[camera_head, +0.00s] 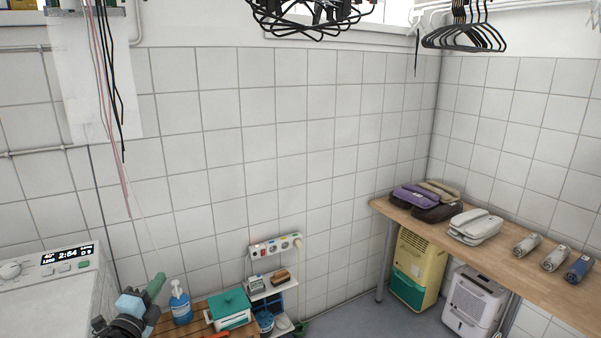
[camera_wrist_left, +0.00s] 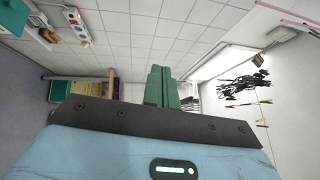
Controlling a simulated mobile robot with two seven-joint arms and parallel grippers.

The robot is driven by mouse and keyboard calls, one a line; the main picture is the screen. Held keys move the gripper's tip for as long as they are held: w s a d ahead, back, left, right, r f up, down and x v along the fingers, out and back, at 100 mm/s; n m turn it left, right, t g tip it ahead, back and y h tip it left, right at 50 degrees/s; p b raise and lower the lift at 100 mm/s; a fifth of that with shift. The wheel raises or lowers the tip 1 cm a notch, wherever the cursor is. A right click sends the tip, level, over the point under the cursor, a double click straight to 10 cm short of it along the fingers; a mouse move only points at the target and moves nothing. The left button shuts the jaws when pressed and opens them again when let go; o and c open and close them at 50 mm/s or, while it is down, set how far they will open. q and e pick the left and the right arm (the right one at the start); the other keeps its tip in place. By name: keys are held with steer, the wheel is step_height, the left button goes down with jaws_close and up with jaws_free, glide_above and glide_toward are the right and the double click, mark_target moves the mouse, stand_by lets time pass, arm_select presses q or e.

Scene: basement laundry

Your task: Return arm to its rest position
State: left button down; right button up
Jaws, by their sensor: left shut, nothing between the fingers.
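My left gripper (camera_head: 156,287) shows at the lower left of the head view, beside the washing machine and left of the blue soap bottle. Its green fingers point up and to the right. In the left wrist view the green fingers (camera_wrist_left: 161,88) are together, with nothing between them. They are clear of any object in that view. My right gripper is in neither view.
A washing machine (camera_head: 50,290) stands at left. A soap bottle (camera_head: 180,305) and a teal-lidded box (camera_head: 230,308) sit on a wooden surface near the gripper. A wooden counter (camera_head: 480,258) with phones runs along the right. Cables (camera_head: 112,90) hang at upper left.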

arm_select(q)
steer(key=a+f+n+g+y, duration=0.45)
steer(key=f+n, duration=0.25)
steer(key=n, duration=1.1)
steer(key=s+d+f+g+h, duration=0.2)
steer(key=s+d+f, duration=0.4)
steer(key=s+f, duration=0.55)
steer(key=s+d+f+g, duration=0.1)
steer(key=s+d+f, duration=0.2)
steer(key=s, duration=0.8)
steer(key=s+d+f+g+h, duration=0.1)
steer(key=s+d, duration=0.4)
steer(key=s, duration=0.7)
steer(key=s+d+f+g, duration=0.2)
steer(key=s+d+f, duration=0.2)
steer(key=s, duration=0.7)
steer(key=shift+s+d+f+n+h, duration=0.25)
steer(key=shift+f+n+h, duration=0.1)
steer(key=shift+f, duration=0.35)
